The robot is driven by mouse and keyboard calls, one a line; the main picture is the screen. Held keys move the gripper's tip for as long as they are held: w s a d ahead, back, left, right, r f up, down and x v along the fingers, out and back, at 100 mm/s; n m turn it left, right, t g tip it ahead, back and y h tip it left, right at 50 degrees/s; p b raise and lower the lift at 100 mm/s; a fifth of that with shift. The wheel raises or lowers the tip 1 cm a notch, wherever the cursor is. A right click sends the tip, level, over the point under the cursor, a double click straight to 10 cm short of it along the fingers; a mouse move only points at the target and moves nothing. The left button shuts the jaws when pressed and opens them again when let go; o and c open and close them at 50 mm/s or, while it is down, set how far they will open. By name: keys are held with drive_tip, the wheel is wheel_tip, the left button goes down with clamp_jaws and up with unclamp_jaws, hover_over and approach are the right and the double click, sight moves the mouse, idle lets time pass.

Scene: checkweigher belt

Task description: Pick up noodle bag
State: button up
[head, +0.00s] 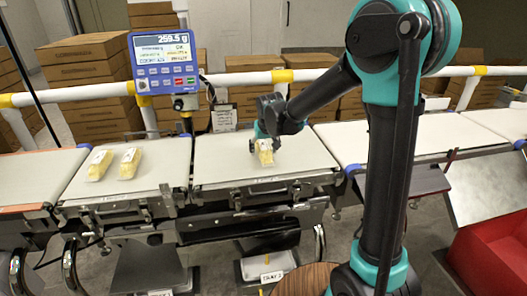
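A noodle bag (265,156), pale yellow with a white label, is on the middle weighing belt (220,172), directly under my gripper (264,144). My gripper points down, with its dark fingers at the two sides of the bag's upper part. At this size I cannot tell whether the fingers press on the bag or whether the bag is off the belt. Two more noodle bags lie on the belt to the left, one at the left (100,164) and one to its right (130,162).
A blue weight display (163,62) reading about 259.5 g stands on a post behind the belts. A white rail (240,78) runs behind, with cardboard boxes (88,75) beyond. The right belt (430,135) is bare. A red bin (490,255) is at lower right.

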drive_tip(key=c, duration=1.3)
drive_tip(key=shift+c, duration=0.2)
drive_tip(key=shift+r, duration=0.15)
